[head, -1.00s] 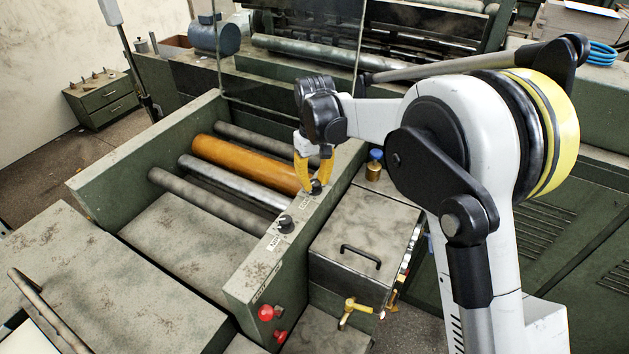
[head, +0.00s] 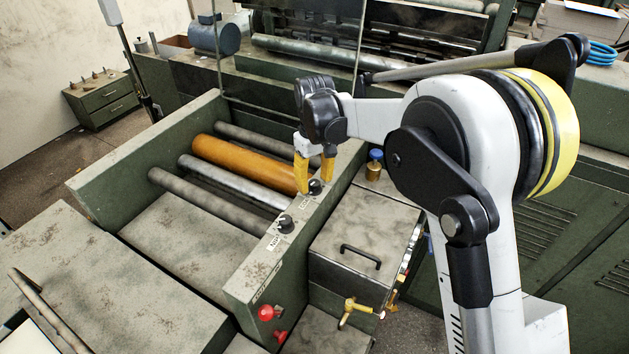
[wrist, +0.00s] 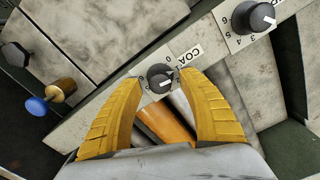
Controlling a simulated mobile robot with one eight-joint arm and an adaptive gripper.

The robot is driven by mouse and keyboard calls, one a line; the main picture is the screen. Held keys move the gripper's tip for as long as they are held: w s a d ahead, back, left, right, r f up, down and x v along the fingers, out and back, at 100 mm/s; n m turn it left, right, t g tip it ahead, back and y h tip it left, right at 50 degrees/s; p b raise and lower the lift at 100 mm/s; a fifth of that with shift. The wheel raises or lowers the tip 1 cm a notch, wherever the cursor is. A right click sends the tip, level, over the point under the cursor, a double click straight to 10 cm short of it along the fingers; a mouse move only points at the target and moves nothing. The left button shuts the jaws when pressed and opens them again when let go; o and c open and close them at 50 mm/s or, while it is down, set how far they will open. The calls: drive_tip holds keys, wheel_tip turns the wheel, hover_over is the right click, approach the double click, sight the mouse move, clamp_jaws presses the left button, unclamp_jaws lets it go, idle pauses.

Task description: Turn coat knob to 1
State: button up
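The coat knob (wrist: 160,80) is a small black dial with a light pointer mark, on the grey-green side rail beside a label reading "COA". The dial digits are too small to read surely. In the head view the knob (head: 315,187) shows between the fingertips. My gripper (head: 313,185) has two yellow fingers pointing down at the rail. In the wrist view my gripper (wrist: 161,76) is open, one finger on each side of the knob, with visible gaps between the fingers and the knob.
A second black knob (head: 286,223) with its own label sits nearer on the same rail. An orange roller (head: 235,160) and grey rollers lie left of the rail. A brass-and-blue fitting (head: 374,165) and a handled cover (head: 345,240) are to the right.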

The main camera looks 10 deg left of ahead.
sight(317, 183)
drive_tip(key=shift+r, duration=0.1)
wheel_tip(317, 183, up, 12)
idle(0.5)
drive_tip(key=s+d+r+m+t+b, duration=0.15)
drive_tip(key=s+d, duration=0.25)
drive_tip(key=d, duration=0.4)
drive_tip(key=s+d+r+m+t+b, duration=0.1)
drive_tip(key=s+d+m+b, duration=0.3)
drive_tip(key=d, duration=0.5)
drive_tip(key=s+d+f+m+t+b, duration=0.1)
drive_tip(key=s+d+f+m+t, duration=0.1)
drive_tip(key=s+d+f, duration=0.3)
drive_tip(key=s+d+f+m+t+b, duration=0.1)
drive_tip(key=s+d+f, duration=0.5)
drive_tip(key=s, duration=0.6)
drive_tip(key=shift+s+d+f+m+t+b, duration=0.2)
drive_tip(key=shift+d+m+t+b, duration=0.25)
drive_tip(key=shift+d+t, duration=0.45)
